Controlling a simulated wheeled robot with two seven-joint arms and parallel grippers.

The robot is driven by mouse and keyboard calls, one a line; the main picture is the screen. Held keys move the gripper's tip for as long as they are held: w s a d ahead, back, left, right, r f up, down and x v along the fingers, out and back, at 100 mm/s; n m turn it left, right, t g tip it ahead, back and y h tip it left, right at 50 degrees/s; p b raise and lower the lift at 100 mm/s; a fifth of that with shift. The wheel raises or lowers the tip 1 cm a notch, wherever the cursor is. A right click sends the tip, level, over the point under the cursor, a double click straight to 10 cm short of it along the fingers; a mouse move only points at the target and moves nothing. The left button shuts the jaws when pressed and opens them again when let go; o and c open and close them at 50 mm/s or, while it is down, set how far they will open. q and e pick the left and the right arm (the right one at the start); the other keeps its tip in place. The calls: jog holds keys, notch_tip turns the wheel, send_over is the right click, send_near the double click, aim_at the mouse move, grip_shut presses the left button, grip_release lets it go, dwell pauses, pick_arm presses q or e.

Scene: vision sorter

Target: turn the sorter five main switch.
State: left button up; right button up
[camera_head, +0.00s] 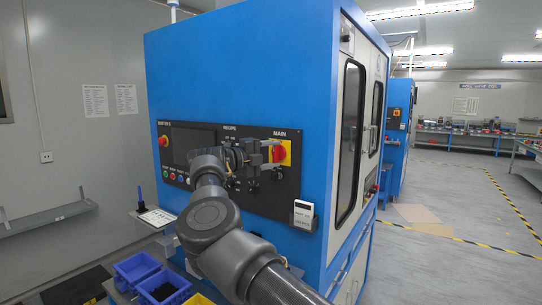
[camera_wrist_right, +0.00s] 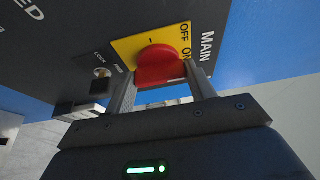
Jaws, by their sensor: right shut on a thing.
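The sorter five (camera_head: 240,60) is a tall blue cabinet with a black control panel on its front. Its main switch (camera_head: 279,154) is a red rotary knob on a yellow plate under the word MAIN, at the panel's right end. In the right wrist view the red knob (camera_wrist_right: 158,62) sits between my fingers, and the yellow plate (camera_wrist_right: 126,47) shows OFF and ON. My right gripper (camera_wrist_right: 163,78) is shut on the knob, one finger on each side. In the head view my right gripper (camera_head: 268,154) reaches it from the left. My left gripper is not in view.
A small white-faced device (camera_head: 303,213) hangs below the switch. A red button (camera_head: 163,141) and a dark screen are at the panel's left. Blue bins (camera_head: 136,267) stand at lower left. A keyhole lock (camera_wrist_right: 101,73) is beside the switch plate. Open floor lies right of the cabinet.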

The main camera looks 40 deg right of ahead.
jog(key=o, duration=1)
jog(key=shift+a+f, duration=0.1)
jog(key=shift+a, duration=0.25)
jog(key=shift+w+a+b, duration=0.15)
jog(key=shift+a+b, duration=0.45)
jog(key=shift+a, duration=1.05)
jog(key=shift+w+a+b, duration=0.2)
jog(key=shift+a+b, duration=0.35)
jog(key=shift+a, duration=1.15)
jog(key=shift+w+a+b, duration=0.15)
jog(key=shift+a+b, duration=0.45)
jog(key=shift+a, duration=1.05)
